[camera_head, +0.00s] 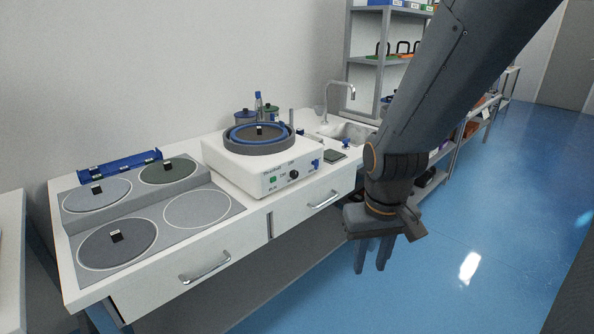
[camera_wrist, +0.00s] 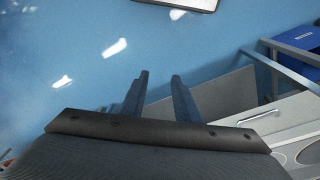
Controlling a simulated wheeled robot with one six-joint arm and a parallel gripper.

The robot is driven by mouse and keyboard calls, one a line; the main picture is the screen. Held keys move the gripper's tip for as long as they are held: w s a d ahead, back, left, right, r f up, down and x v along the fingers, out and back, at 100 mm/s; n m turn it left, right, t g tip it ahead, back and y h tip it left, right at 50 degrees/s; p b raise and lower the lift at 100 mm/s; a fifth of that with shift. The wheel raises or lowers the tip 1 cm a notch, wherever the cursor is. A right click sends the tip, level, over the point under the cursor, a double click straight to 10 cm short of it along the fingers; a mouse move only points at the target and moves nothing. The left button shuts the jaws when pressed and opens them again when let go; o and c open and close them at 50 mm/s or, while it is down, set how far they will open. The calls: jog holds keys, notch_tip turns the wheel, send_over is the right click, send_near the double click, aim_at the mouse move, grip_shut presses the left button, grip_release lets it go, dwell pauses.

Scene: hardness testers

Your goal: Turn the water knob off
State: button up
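The white polishing machine (camera_head: 262,168) stands on the worktop, with a grey-and-blue round bowl on top. Its front panel has a small blue knob (camera_head: 316,163) at the right, a black knob (camera_head: 294,174) in the middle and a green button (camera_head: 273,179) at the left. The labels are too small to read surely, and I cannot tell how the blue knob is turned. My gripper (camera_head: 370,265) points down over the blue floor, right of and in front of the machine, apart from it. In the wrist view its fingers (camera_wrist: 160,80) are apart with nothing between them.
A sink (camera_head: 348,131) with a curved tap (camera_head: 339,88) and a small blue fitting (camera_head: 346,143) lies right of the machine. Drawer handles (camera_head: 324,200) stick out below the worktop. Shelves stand behind my arm. The floor in front is clear.

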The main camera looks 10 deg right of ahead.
jog(key=w+d+f+t+b, duration=0.2)
jog(key=w+d+t, duration=0.15)
jog(key=w, duration=0.95)
jog(key=n+t+y+b, duration=0.7)
jog(key=t+y, duration=0.3)
jog(key=y, duration=0.1)
send_near(318, 164)
jog(key=x, duration=0.8)
grip_shut()
